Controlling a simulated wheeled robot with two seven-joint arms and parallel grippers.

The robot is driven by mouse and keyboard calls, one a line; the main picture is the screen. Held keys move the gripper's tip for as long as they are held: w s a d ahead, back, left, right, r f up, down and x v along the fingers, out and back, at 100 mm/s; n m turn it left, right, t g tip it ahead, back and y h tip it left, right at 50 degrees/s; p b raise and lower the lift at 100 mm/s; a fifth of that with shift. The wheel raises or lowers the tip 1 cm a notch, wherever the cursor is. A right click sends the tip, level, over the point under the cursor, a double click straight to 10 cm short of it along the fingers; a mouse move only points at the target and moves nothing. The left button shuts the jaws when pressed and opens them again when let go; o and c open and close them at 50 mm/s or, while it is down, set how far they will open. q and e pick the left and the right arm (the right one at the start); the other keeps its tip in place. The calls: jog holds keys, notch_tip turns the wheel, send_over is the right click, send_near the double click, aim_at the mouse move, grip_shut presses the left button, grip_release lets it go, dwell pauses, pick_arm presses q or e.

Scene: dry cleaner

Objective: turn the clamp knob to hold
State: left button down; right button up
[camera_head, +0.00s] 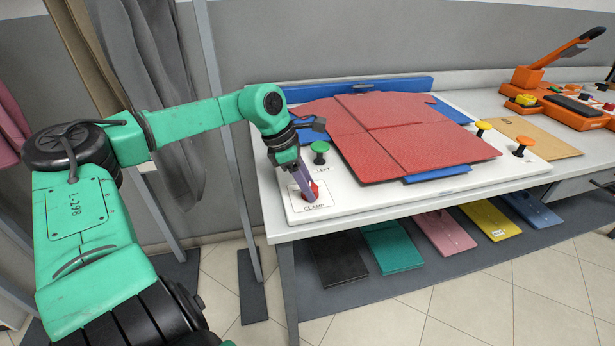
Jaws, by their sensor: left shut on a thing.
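Which way the knob points cannot be told. My right gripper is not in view.
A green knob (320,147) marked LEFT stands just behind the gripper. Yellow (482,126) and orange (523,143) knobs stand at the right. An orange tool (545,75) stands farther right.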

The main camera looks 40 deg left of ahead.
pick_arm(q)
jog(key=m+b, duration=0.1)
jog(key=m+g, duration=0.1)
jog(key=m, duration=0.1)
jog(key=shift+a+f+m+h+b, duration=0.1)
jog(key=shift+f+m+h+b, duration=0.05)
jog(key=shift+m+h+b, duration=0.2)
jog(key=shift+w+m+g+b, duration=0.15)
jog(key=shift+m+g+b, duration=0.45)
jog(key=shift+m, duration=0.85)
jog(key=shift+c, duration=1.5)
grip_release()
jog(key=shift+h, duration=0.25)
jog(key=w+p+v, duration=0.1)
jog(key=v, duration=1.3)
jog(key=shift+s+r, duration=0.35)
jog(key=shift+r, duration=0.15)
